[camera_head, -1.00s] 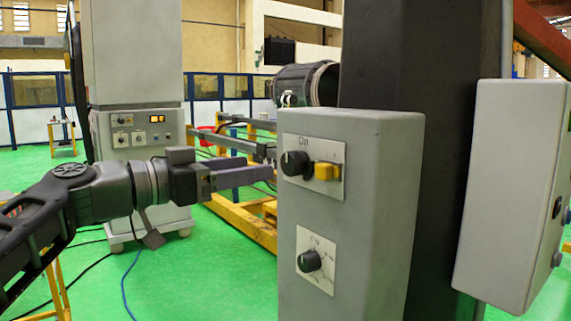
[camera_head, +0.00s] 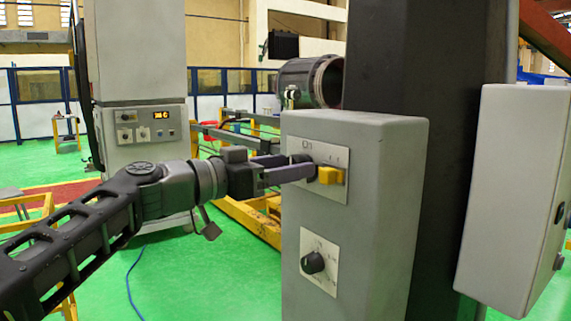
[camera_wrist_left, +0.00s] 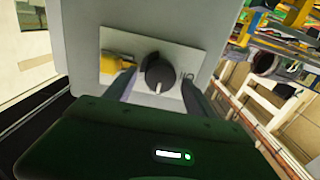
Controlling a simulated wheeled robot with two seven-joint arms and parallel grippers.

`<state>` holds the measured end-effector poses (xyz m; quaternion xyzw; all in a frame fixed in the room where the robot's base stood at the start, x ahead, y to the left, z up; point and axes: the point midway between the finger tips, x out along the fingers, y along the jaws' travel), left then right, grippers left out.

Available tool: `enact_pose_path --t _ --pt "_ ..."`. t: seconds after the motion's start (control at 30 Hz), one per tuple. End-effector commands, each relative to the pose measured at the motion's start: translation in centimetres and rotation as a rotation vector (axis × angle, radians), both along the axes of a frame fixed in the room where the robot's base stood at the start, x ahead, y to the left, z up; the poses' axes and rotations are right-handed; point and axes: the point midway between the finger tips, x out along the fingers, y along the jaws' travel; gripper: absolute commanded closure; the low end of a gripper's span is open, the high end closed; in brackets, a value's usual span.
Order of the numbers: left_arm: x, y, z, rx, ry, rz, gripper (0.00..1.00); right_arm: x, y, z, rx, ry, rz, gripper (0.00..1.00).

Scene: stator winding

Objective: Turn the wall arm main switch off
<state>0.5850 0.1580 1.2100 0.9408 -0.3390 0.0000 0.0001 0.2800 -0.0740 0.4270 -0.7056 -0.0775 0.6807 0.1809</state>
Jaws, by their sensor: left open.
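The grey control box (camera_head: 395,215) on the dark column carries an upper switch plate (camera_head: 338,193). On that plate, the black round main switch knob (camera_wrist_left: 160,72) with a white mark shows between my left gripper's fingers in the left wrist view. A yellow block (camera_head: 330,175) sits beside the knob on the same plate; it also shows in the left wrist view (camera_wrist_left: 118,63). My left gripper (camera_head: 305,166) is open, its fingers on either side of the knob. I cannot tell whether they touch it. In the head view the fingers mostly hide the knob. My right gripper is not in view.
A second black knob (camera_head: 313,263) is on a lower plate of the same box. Another grey box (camera_head: 510,200) is at the right of the dark column (camera_head: 405,60). A grey cabinet (camera_head: 140,135) and yellow rails (camera_head: 250,220) stand behind on the green floor.

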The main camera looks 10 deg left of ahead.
Motion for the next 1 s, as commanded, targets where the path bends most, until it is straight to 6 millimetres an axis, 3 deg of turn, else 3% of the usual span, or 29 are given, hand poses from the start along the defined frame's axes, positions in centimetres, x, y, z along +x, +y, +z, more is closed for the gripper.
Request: enact_pose_path --t 0.17,0.9,1.0 --pt "-0.02 0.01 -0.02 0.0 0.0 0.0 0.38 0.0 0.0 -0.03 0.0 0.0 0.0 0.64" --pt "-0.03 0.03 -0.02 0.0 0.0 0.0 0.99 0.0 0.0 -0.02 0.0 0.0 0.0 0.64" --pt "-0.03 0.03 -0.03 -0.001 0.001 0.0 0.99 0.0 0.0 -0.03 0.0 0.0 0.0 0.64"
